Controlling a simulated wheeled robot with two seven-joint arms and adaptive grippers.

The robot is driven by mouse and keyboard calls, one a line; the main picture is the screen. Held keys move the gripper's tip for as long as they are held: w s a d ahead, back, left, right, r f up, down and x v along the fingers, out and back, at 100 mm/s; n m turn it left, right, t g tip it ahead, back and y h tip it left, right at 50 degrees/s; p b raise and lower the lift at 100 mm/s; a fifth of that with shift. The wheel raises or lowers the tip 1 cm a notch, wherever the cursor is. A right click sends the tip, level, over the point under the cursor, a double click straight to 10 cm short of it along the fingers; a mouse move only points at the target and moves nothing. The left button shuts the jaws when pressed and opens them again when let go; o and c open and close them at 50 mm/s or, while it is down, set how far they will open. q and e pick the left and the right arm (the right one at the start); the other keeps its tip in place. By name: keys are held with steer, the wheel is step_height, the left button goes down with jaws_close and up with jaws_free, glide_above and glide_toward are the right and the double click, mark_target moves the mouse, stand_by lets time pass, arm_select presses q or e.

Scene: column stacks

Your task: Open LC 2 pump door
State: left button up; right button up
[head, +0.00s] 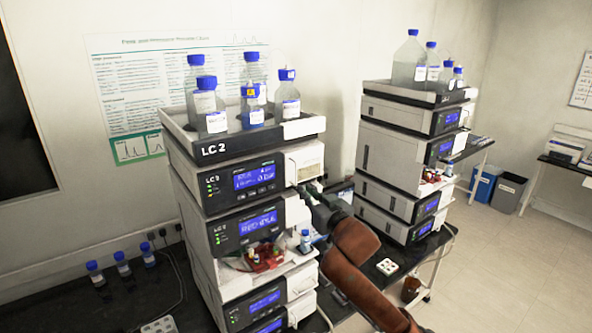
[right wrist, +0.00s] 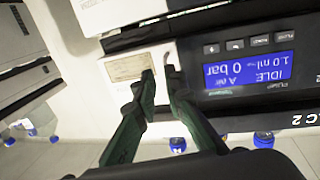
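The LC 2 stack stands at centre in the head view, with a tray lettered LC 2 (head: 262,141) on top. Below it is the pump module, its blue display (head: 254,177) lit; the right wrist view shows this display (right wrist: 249,70) upside down, reading IDLE and 0 bar. The white pump door (head: 306,161) is right of the display and looks closed. It bears a beige label (right wrist: 128,66). My right gripper (right wrist: 160,76) is at the door's display-side edge, fingertips slightly apart; contact is unclear. It also shows in the head view (head: 304,190). My left gripper is out of view.
Blue-capped bottles (head: 207,105) stand in the top tray. A module with red parts (head: 266,256) is below the pump. A second stack (head: 403,155) stands to the right. Small vials (head: 122,264) are on the dark bench at left. Open floor (head: 500,270) lies at right.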

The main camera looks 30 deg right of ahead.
mark_target(296, 182)
steer(key=shift+t, duration=0.3)
steer(key=w+r, duration=0.1)
steer(key=w+r+p, duration=0.1)
steer(key=w, duration=0.1)
steer(key=w+r+p, duration=0.1)
steer(key=w, duration=0.1)
steer(key=shift+r, duration=0.3)
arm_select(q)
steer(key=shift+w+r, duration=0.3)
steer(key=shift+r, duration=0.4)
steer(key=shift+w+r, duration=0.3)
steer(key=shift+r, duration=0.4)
arm_select(e)
steer(key=shift+w+f, duration=0.1)
steer(key=shift+w, duration=0.65)
steer(key=shift+c, duration=0.3)
jaws_close()
steer(key=shift+d, duration=0.1)
